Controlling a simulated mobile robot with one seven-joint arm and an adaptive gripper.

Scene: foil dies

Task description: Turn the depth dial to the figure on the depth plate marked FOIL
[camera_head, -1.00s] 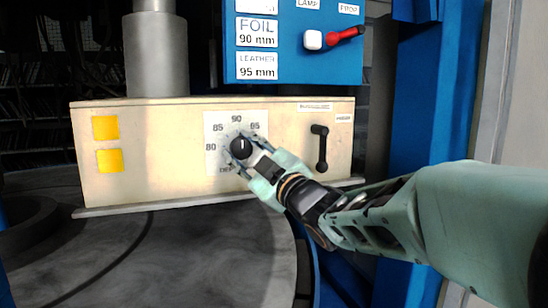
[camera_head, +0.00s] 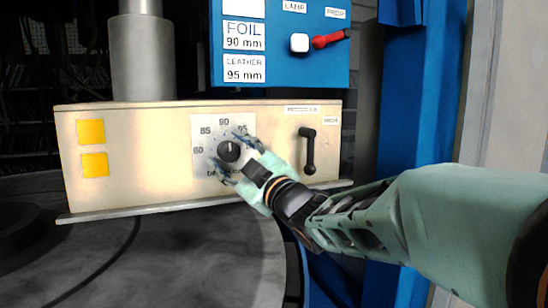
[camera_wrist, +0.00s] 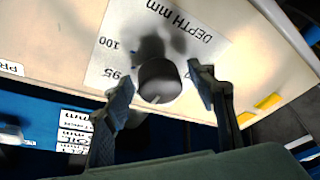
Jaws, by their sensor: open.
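The black depth dial (camera_head: 229,151) sits on a white scale plate (camera_head: 201,120) with printed figures. In the head view its white mark points up, close to the 90. The blue depth plate holds a label reading FOIL 90 mm (camera_head: 244,36). My gripper (camera_head: 231,152) is open, with one finger on either side of the dial. In the wrist view the dial (camera_wrist: 159,84) stands between the spread fingers (camera_wrist: 160,78), with gaps on both sides. The scale appears upside down there, and its 90 is hidden.
A label reading LEATHER 95 mm (camera_head: 244,69) sits below the FOIL label. A black lever handle (camera_head: 308,150) is right of the dial. A red switch lever (camera_head: 329,39) is on the blue panel.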

